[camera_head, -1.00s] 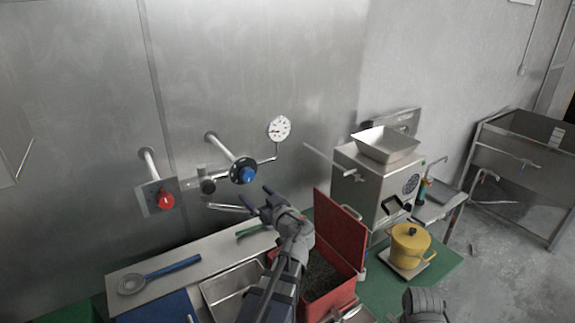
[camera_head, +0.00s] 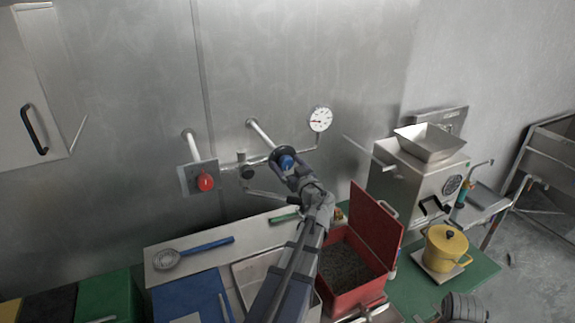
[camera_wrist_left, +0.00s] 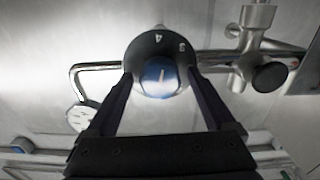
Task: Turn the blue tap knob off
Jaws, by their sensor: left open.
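The blue tap knob (camera_head: 287,161) sits on a dark round dial on the wall pipes, partly covered by my left gripper in the head view. My left gripper (camera_head: 289,173) is open, with its fingers reaching toward the dial. In the left wrist view, the blue knob (camera_wrist_left: 160,77) with a pale pointer line shows between the two spread fingertips. The dial (camera_wrist_left: 158,45) behind it bears numbers, including a 4. A gap shows between the knob and each finger; I cannot tell the remaining depth. My right gripper is not in view.
A red knob (camera_head: 205,182) on a plate is left of the dial, and a pressure gauge (camera_head: 320,118) is upper right. Below are a red box (camera_head: 375,225) with raised lid, a metal grinder (camera_head: 408,190), a yellow pot (camera_head: 443,250) and a strainer (camera_head: 168,259).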

